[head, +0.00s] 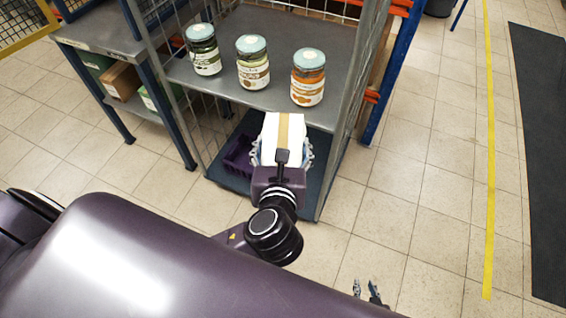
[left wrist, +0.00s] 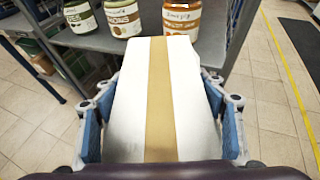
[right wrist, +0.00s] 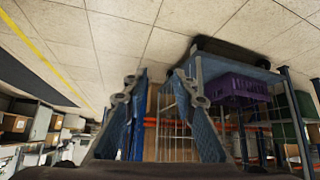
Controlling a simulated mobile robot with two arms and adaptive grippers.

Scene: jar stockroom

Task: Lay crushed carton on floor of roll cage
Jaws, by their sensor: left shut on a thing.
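A white carton with a tan tape strip (head: 283,132) is held by my left gripper (head: 282,152) at the front of the roll cage, below its grey shelf. In the left wrist view the carton (left wrist: 188,100) sits between the blue finger pads. The roll cage (head: 163,66) has mesh sides and a dark blue floor (head: 226,179), partly hidden behind the carton and my arm. My right gripper (head: 367,292) is low, to the right of the cage; in the right wrist view its fingers (right wrist: 163,95) are apart and empty.
Three jars with pale lids, green (head: 204,52), olive (head: 252,64) and orange (head: 308,80), stand on the cage shelf (head: 223,87). A purple crate (head: 238,157) sits on the cage floor at the left. A table (head: 95,34) stands left; tiled floor to the right is clear.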

